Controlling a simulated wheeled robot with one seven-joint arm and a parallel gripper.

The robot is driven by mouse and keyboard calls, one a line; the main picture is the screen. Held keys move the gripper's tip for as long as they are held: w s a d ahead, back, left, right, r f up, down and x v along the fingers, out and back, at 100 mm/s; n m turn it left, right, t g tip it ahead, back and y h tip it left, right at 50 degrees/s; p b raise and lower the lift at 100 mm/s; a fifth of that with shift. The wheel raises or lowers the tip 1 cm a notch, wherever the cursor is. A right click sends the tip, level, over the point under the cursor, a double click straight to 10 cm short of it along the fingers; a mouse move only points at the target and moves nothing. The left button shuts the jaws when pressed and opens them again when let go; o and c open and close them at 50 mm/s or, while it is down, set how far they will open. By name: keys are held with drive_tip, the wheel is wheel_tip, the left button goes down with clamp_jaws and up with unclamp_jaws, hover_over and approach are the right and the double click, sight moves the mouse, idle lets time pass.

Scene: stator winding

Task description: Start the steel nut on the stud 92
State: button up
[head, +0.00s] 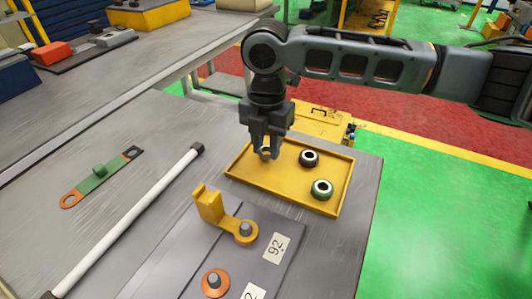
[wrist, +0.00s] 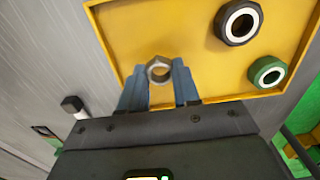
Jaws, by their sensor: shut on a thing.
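My gripper (head: 266,152) is shut on a steel nut, held over the left part of the yellow tray (head: 335,207). The steel nut (wrist: 159,69) shows between the blue fingertips in the wrist view, with its hole visible. In the head view the nut is small between the fingers. The stud by the label 92 (head: 246,229) stands up through the ring end of a yellow bracket (head: 210,205) on the grey plate, in front of the tray. My gripper is behind and above that stud, apart from it.
A dark-rimmed nut (head: 309,158) and a green-rimmed nut (head: 322,189) lie in the tray. Another stud with a copper ring (head: 215,283) is nearer on the plate. A white rod (head: 130,218) and a green strip with copper end (head: 100,180) lie left.

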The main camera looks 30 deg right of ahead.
wheel_tip(320, 180, up, 8)
drive_tip(key=p, duration=0.5)
drive_tip(key=shift+f+p, duration=0.15)
drive_tip(key=shift+p, duration=0.25)
